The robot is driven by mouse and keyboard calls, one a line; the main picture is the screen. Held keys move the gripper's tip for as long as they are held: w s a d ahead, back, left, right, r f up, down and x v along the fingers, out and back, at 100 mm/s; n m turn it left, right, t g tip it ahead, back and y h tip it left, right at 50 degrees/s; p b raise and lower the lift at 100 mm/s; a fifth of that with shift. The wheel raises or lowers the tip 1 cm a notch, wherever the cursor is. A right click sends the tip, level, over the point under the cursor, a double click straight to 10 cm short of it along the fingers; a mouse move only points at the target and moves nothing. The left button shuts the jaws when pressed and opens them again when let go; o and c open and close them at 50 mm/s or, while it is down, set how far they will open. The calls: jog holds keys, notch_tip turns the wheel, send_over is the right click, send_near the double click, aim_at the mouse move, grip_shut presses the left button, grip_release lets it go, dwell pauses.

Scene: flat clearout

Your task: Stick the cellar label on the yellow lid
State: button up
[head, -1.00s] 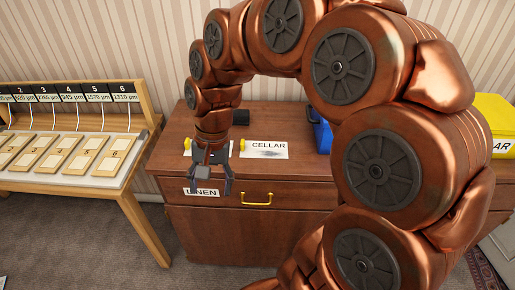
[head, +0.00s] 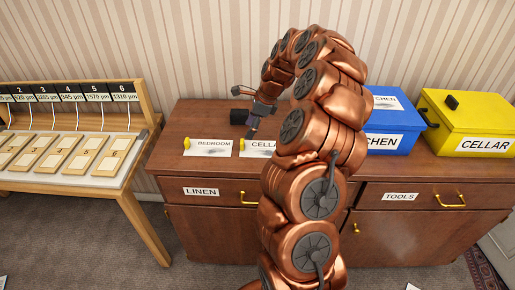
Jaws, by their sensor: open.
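The cellar label (head: 259,149) is a white card with black print, lying flat on the dresser top beside the bedroom label; my arm covers its right end. The yellow lid (head: 481,107) is on the yellow box at the far right, with a small black piece on top. The box front (head: 441,138) bears a CELLAR sign. My gripper (head: 254,123) is open, tilted and in view just above and behind the cellar label. I see nothing between its fingers, though they show small and dark.
The bedroom label (head: 207,148) lies to the left. A blue box (head: 393,121) with kitchen labels stands between my arm and the yellow box. A wooden rack (head: 75,154) with numbered plates stands at the left.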

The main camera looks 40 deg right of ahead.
aim_at(243, 141)
jog(key=shift+d+f, duration=0.25)
jog(key=shift+d, duration=0.1)
jog(key=shift+f, duration=0.25)
jog(key=p+x, duration=0.1)
jog(key=x, duration=0.2)
jog(key=p+x, duration=0.2)
jog(key=x, duration=0.1)
jog(key=shift+w+a+r, duration=0.15)
jog(key=shift+a+r, duration=0.1)
jog(key=shift+a, duration=0.15)
jog(key=shift+w+a+f, duration=0.1)
jog(key=shift+w+f, duration=0.05)
jog(key=shift+f, duration=0.45)
jog(key=c, duration=1)
